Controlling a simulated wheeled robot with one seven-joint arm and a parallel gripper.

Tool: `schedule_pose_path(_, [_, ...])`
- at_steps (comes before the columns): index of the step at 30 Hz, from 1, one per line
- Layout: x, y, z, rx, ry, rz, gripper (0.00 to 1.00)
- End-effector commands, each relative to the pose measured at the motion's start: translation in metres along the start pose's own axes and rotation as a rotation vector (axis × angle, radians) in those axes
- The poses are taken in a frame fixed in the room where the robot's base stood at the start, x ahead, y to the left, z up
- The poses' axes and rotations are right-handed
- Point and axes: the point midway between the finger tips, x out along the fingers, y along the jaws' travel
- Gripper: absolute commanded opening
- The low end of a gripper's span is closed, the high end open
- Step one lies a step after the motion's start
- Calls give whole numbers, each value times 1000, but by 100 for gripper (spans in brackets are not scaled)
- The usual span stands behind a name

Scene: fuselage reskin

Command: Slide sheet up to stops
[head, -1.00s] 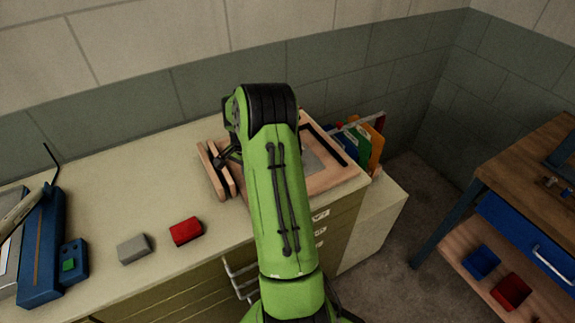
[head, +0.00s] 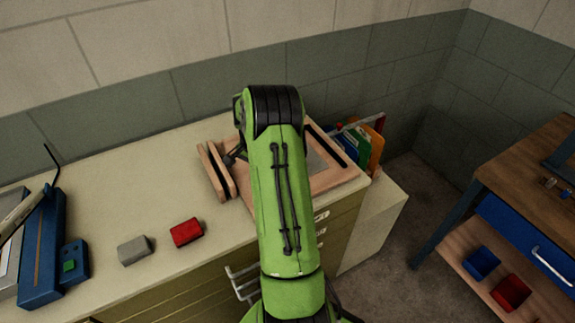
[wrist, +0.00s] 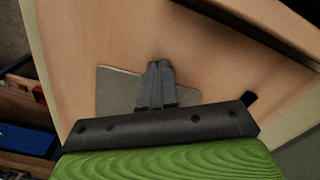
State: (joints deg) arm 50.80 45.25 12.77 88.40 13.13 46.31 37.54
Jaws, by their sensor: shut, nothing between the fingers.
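The sheet is a thin grey metal plate (wrist: 118,88) lying on a light wooden board (wrist: 100,35) in the wrist view. In the head view a corner of the sheet (head: 318,160) shows to the right of my arm. My gripper (wrist: 158,66) is shut and empty, with its fingertips over the sheet; I cannot tell whether they touch it. The fingers and wrist hide much of the sheet. A dark strip, likely a stop, (wrist: 250,32) runs along the board, apart from the sheet's visible part. It also shows in the head view (head: 326,147).
Two upright wooden pieces (head: 215,172) stand at the board's left. A red block (head: 186,232) and a grey block (head: 134,250) lie on the bench, with bare bench top behind them. Coloured folders (head: 365,145) stand to the right. A wooden workbench (head: 530,190) is at far right.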

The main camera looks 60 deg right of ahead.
Motion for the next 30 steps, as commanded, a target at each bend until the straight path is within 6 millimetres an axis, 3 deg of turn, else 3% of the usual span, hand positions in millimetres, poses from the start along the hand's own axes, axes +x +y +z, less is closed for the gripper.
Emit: schedule_pose_path(30, [0, 16, -27, 2, 0, 1, 0])
